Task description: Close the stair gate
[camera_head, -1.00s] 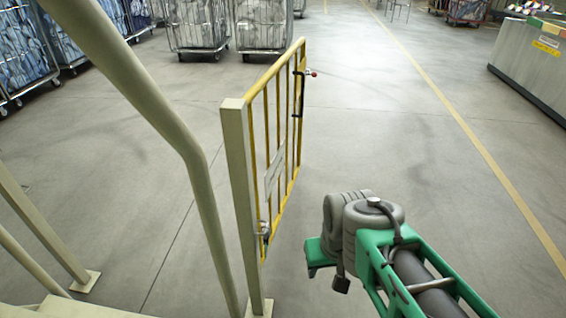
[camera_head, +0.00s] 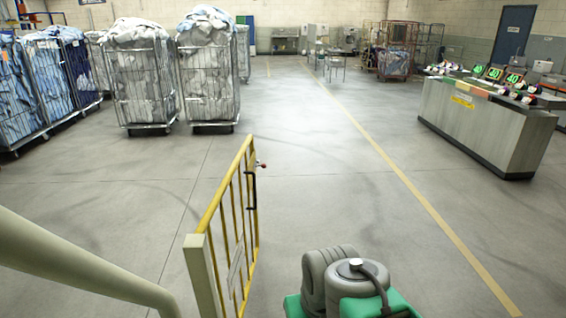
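The yellow stair gate (camera_head: 236,222) stands open, swung out away from me over the grey floor. Its near end is at a cream post (camera_head: 203,275). The lower part of the gate and post is cut off by the picture's bottom edge.
A cream handrail (camera_head: 80,262) crosses the lower left. Caged carts of laundry (camera_head: 208,75) stand at the back left. A grey counter (camera_head: 485,125) with small screens stands at the right. The floor between, with a yellow line (camera_head: 400,180), is clear.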

